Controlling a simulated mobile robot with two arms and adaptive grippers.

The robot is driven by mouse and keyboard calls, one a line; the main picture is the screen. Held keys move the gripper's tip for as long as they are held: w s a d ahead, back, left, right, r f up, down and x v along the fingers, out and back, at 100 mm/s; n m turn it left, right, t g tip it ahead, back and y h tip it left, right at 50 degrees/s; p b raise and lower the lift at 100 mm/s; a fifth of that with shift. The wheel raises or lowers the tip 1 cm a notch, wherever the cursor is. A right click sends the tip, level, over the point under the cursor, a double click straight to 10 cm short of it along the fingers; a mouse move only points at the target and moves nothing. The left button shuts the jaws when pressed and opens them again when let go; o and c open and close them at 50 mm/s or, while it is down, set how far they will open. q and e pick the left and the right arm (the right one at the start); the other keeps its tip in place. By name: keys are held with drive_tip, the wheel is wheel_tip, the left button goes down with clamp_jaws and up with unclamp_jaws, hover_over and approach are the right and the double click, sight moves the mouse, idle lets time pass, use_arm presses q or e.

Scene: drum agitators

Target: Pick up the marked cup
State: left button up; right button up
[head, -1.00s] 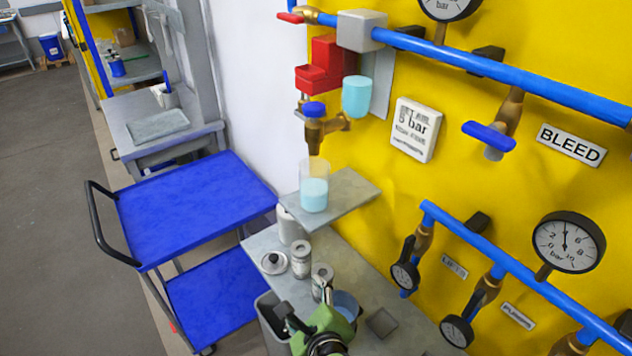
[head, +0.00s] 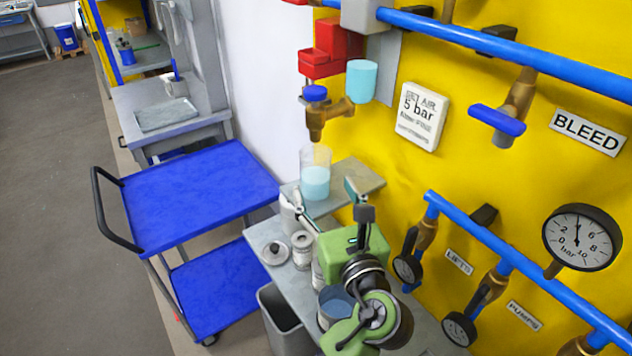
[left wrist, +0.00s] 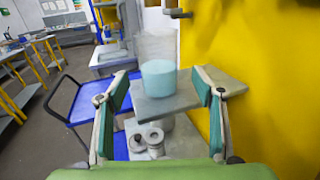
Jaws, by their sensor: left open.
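A clear cup (head: 315,178) with pale blue liquid stands upright on a small grey shelf (head: 360,180) below a brass valve with a blue cap. No mark on it can be made out. My left gripper (head: 325,196) is open and empty, just in front of the cup, with its green body below and to the right. In the left wrist view the cup (left wrist: 158,78) shows between and beyond the two spread teal-padded fingers (left wrist: 162,88). No contact is visible. My right gripper is not in view.
The brass valve (head: 318,118) hangs above the cup. A yellow panel with blue pipes (head: 520,60) and gauges is on the right. A grey bench (head: 262,238) with several cans lies below. A blue cart (head: 200,190), its top empty, stands left.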

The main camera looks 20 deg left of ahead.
sight(320, 185)
use_arm(q)
drive_tip(key=shift+w+a, duration=0.3)
drive_tip(key=shift+w, duration=0.05)
drive_tip(key=b+x, duration=0.3)
drive_tip(key=x, duration=0.1)
drive_tip(key=shift+f+b, duration=0.15)
drive_tip(key=shift+b, duration=0.15)
drive_tip(key=shift+w+a, duration=0.25)
drive_tip(key=shift+w, duration=0.15)
drive_tip(key=shift+s+r, duration=0.1)
drive_tip(key=shift+r, duration=0.1)
drive_tip(key=c, duration=1.3)
